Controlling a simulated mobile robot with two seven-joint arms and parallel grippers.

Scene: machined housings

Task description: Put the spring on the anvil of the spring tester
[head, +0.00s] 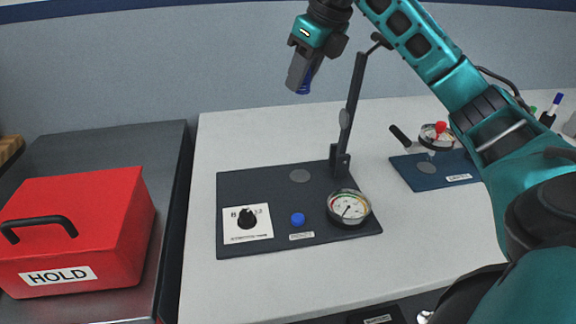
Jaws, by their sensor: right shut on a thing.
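My right gripper (301,82) is high in the air near the back wall, left of the upright column. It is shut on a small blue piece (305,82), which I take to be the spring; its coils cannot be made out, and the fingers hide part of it. The spring tester (260,195) is a dark base plate with a column, a gauge, a blue button and a black knob. Its anvil looks to be the bare grey disc (300,176) on the plate, below the gripper in the picture. My left gripper is not in view.
A second device (440,172) with a blue plate, gauge and red knob stands right of the tester. A red box (75,235) marked HOLD sits at left on a dark surface. My right arm crosses the right side.

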